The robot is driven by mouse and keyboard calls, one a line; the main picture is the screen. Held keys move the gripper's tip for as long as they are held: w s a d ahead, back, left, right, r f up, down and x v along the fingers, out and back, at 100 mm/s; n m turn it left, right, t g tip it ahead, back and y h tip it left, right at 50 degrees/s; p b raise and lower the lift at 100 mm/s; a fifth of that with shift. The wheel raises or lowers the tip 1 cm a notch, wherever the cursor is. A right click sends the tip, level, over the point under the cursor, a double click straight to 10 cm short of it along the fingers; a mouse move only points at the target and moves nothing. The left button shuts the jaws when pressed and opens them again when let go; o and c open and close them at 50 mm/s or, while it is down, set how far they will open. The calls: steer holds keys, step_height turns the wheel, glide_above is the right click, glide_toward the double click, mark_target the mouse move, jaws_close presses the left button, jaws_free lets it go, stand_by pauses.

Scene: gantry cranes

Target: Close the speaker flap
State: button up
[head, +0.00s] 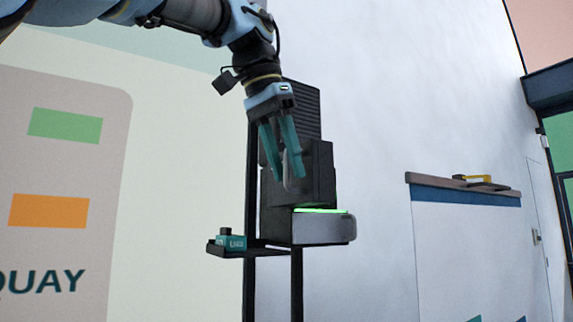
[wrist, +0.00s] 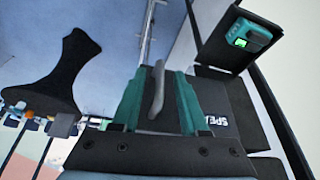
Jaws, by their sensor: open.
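The speaker unit (head: 318,170) is a black box mounted on a dark post, below a ribbed black block. A dark panel with white lettering starting "SPEA" (wrist: 222,120) shows in the wrist view, partly hidden by my right finger. A grey bar handle (wrist: 157,92) stands between my two teal fingers. My gripper (head: 284,178) is open in front of the unit's left part. It also shows in the wrist view (wrist: 156,100), with its fingers on either side of the handle. I cannot tell whether they touch it, or how far the flap is open.
Below the unit, a green-lit strip (head: 320,211) tops a grey-fronted box (head: 322,230). A small black shelf (head: 222,251) at left holds a teal device (head: 231,241). A counter (head: 462,193) with a yellow item (head: 474,178) stands at right. Open space lies between.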

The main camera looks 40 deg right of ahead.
steer(key=shift+d+f, duration=0.1)
steer(key=shift+f, duration=0.2)
steer(key=shift+c, duration=0.3)
jaws_close()
stand_by(1.0)
